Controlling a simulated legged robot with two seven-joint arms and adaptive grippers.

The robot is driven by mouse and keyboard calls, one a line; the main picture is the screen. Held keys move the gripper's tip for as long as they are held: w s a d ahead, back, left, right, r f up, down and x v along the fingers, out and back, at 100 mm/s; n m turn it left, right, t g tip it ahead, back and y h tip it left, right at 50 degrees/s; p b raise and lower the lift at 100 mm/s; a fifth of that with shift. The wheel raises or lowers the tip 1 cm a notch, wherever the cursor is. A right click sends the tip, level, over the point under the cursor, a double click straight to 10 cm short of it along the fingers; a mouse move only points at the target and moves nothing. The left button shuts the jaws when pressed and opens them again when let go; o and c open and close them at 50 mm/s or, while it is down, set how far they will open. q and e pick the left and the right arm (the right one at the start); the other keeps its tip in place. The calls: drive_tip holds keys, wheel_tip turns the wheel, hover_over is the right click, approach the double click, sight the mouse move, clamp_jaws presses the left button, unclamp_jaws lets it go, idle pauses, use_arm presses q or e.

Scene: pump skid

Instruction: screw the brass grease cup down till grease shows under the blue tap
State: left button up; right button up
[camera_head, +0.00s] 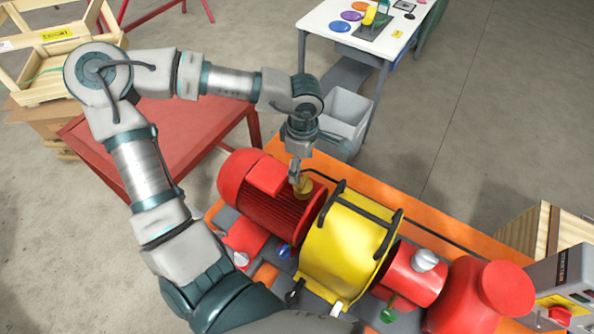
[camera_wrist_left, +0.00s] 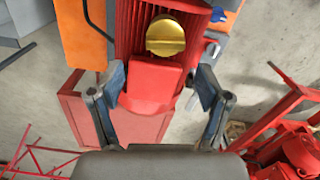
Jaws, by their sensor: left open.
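The brass grease cup (camera_head: 303,187) sits on top of the red finned motor (camera_head: 262,200). In the left wrist view the round brass cup (camera_wrist_left: 166,36) lies beyond my fingertips, with a ridge across its top. My left gripper (camera_head: 295,172) is directly at the cup in the head view. In the wrist view its two fingers (camera_wrist_left: 161,82) are spread wide, with nothing between them but the red box behind. The blue tap (camera_head: 284,251) is low on the motor's near side, and a blue piece (camera_wrist_left: 217,15) shows at the wrist view's top. I see no grease. My right gripper is out of view.
A yellow guard (camera_head: 345,240) with black bars stands right of the motor on the orange skid (camera_head: 440,222). A green tap (camera_head: 388,314) and a white knob (camera_head: 425,260) are farther right. A red table (camera_head: 170,145), a grey bin (camera_head: 346,112) and a white table (camera_head: 345,14) stand behind.

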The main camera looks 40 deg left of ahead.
sight(309, 188)
use_arm(q)
drive_tip(key=d+f, duration=0.1)
drive_tip(key=f, duration=0.1)
drive_tip(key=d+f, duration=0.1)
drive_tip(key=d, duration=0.1)
drive_tip(key=shift+s+d+f, duration=0.2)
drive_tip(key=shift+d+f, duration=0.1)
drive_tip(key=shift+f, duration=0.05)
drive_tip(key=shift+a+f, duration=0.2)
drive_tip(key=shift+a, duration=0.1)
drive_tip(key=a, duration=0.2)
drive_tip(key=a+f, duration=0.1)
drive_tip(key=a, duration=0.1)
drive_tip(key=c, duration=0.5)
drive_tip(key=shift+a, duration=0.1)
drive_tip(key=c, duration=0.4)
drive_tip(key=shift+d+r, duration=0.1)
drive_tip(key=shift+d, duration=0.25)
drive_tip(key=c, duration=0.3)
drive_tip(key=shift+s+d+r, duration=0.1)
drive_tip(key=shift+s+d, duration=0.1)
drive_tip(key=shift+d, duration=0.1)
clamp_jaws()
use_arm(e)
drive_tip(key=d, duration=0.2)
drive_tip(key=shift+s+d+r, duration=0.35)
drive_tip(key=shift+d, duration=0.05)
